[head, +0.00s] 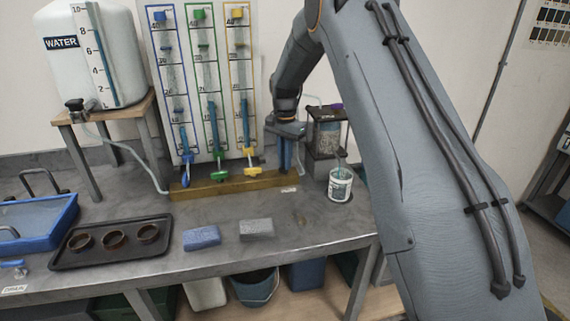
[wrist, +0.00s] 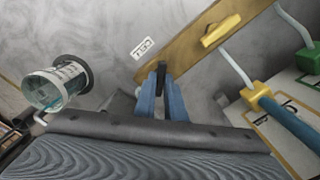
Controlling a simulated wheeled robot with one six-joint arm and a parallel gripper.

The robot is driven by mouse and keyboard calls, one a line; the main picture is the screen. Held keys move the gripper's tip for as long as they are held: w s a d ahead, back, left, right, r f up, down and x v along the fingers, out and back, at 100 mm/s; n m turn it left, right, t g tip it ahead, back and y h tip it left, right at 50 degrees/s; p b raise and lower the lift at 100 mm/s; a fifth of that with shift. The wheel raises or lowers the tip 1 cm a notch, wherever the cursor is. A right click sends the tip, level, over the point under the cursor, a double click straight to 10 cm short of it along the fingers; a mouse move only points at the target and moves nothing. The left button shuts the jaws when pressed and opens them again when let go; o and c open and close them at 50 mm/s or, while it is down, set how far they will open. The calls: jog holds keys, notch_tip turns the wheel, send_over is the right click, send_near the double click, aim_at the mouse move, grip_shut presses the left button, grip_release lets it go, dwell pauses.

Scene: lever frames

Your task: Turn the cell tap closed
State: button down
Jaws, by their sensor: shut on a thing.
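My gripper (head: 287,165) points down at the right end of the wooden rail, left of the shelf unit. In the wrist view my gripper's blue fingers (wrist: 163,78) are close together, shut on a narrow dark piece between their tips. This seems to be the cell tap's handle, mostly hidden by the fingers. A small white label (wrist: 143,48), apparently reading CELL upside down, lies just beyond the fingertips; it also shows in the head view (head: 289,190). The tap's body and its turned angle cannot be made out.
A white cup (head: 340,185) stands right of the gripper. The column panel (head: 222,90) with blue, green and yellow taps is to the left. The bench right of the sponges is clear.

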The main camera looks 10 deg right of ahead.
jog(key=m+b, duration=0.1)
jog(key=m, duration=0.3)
jog(key=shift+m, duration=0.3)
jog(key=shift+m+b, duration=0.6)
jog(key=shift+m, duration=1)
jog(key=c, duration=1.8)
grip_release()
jog(key=shift+r+b, duration=1.15)
jog(key=shift+r, duration=2.8)
